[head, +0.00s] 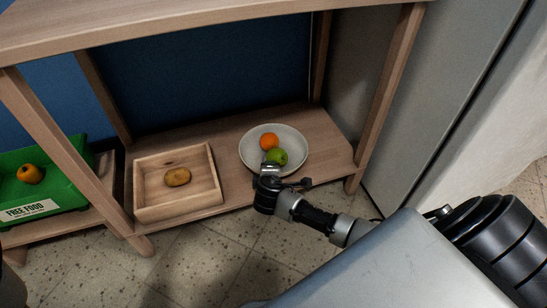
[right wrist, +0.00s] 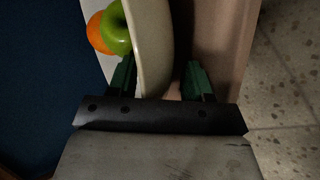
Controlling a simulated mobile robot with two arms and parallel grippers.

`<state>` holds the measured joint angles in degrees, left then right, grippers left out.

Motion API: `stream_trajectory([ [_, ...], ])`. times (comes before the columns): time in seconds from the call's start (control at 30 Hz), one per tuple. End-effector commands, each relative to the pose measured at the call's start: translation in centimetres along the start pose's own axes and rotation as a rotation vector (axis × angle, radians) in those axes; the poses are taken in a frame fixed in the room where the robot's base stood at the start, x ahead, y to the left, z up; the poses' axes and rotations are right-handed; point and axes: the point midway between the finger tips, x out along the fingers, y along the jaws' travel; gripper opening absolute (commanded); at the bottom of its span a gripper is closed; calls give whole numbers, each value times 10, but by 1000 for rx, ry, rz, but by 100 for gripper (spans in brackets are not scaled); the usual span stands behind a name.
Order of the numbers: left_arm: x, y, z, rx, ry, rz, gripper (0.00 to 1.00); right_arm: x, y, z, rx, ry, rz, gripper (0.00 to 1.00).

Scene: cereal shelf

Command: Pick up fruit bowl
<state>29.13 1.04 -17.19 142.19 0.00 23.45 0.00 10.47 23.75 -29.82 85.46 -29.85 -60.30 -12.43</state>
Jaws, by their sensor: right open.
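The fruit bowl (head: 297,150) is a round, pale grey bowl standing upright on the low wooden shelf. It holds an orange (head: 269,141) and a green apple (head: 277,157). My right gripper (head: 285,177) is at the bowl's near edge, open. In the right wrist view the open jaws (right wrist: 160,76) straddle the bowl's wall (right wrist: 153,40), one finger on the inner side and one on the outer side. A gap shows between the wall and the outer finger. The bowl's near rim is partly hidden by the gripper in the head view. My left gripper is not in view.
Further left is a green crate (head: 75,187) with an orange-yellow fruit (head: 31,174). A shelf post (head: 388,85) rises right of the bowl, and the upper shelf board (head: 180,22) overhangs.

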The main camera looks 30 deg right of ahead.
Motion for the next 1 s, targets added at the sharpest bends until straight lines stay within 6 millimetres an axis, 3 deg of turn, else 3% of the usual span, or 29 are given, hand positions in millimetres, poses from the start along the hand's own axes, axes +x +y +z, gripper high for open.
stream_trajectory([
  [0.17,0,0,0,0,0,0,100,0,1,0,0,0,0,47],
  [0.47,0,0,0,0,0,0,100,0,0,0,-1,0,0,1],
  [1.0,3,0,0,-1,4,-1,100,-3,7,-1,1,2,8,0],
])
